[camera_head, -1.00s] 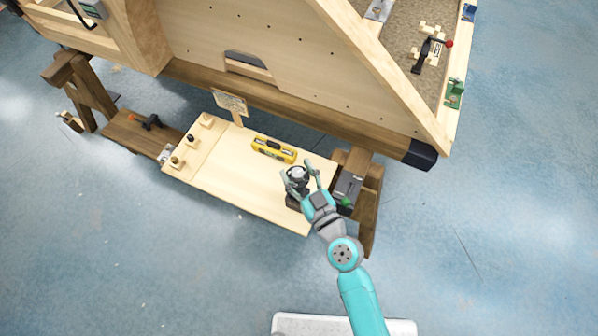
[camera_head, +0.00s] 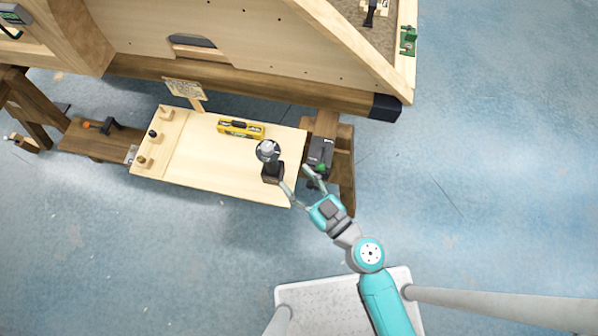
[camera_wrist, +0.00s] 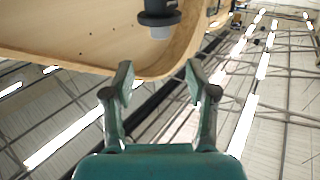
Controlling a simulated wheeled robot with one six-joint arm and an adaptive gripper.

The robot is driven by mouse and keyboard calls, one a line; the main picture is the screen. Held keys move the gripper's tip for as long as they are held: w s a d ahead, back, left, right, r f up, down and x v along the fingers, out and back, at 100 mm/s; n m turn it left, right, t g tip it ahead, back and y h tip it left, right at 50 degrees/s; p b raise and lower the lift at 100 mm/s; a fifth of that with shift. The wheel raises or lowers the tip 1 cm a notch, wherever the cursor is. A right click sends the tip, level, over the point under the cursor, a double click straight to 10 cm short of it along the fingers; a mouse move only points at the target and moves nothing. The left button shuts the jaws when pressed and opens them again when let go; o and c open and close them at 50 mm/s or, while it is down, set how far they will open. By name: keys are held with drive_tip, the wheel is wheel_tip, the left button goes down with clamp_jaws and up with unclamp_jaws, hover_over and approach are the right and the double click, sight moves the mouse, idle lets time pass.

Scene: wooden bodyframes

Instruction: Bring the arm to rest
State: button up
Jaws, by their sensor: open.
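My gripper (camera_head: 301,187) is open and empty at the front right edge of the light wooden board in the head view. Its two fingers are spread apart, also in the wrist view (camera_wrist: 160,92). A dark tool with a round grey top (camera_head: 269,160) stands on the board just left of my gripper, apart from the fingers. In the wrist view the gripper faces a pale wooden panel (camera_wrist: 85,40) with a dark cylindrical part at the top, and roof beams and lights behind.
The wooden board (camera_head: 215,172) holds a yellow level (camera_head: 241,128) and several small wooden pegged blocks at its left. A dark device (camera_head: 320,152) sits on the trestle at right. The large wooden frame (camera_head: 250,68) stands behind. Blue floor (camera_head: 490,160) at right is clear.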

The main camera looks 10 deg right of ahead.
drive_tip(key=shift+s+d, duration=0.1)
drive_tip(key=shift+s, duration=0.05)
idle(0.5)
drive_tip(key=s+d+m+h, duration=0.6)
drive_tip(key=s+d+h, duration=0.3)
drive_tip(key=s+d, duration=0.65)
drive_tip(key=s+r, duration=0.6)
drive_tip(key=shift+s+a+r+m+h, duration=0.2)
drive_tip(key=shift+a+m+h, duration=0.1)
drive_tip(key=shift+h, duration=0.1)
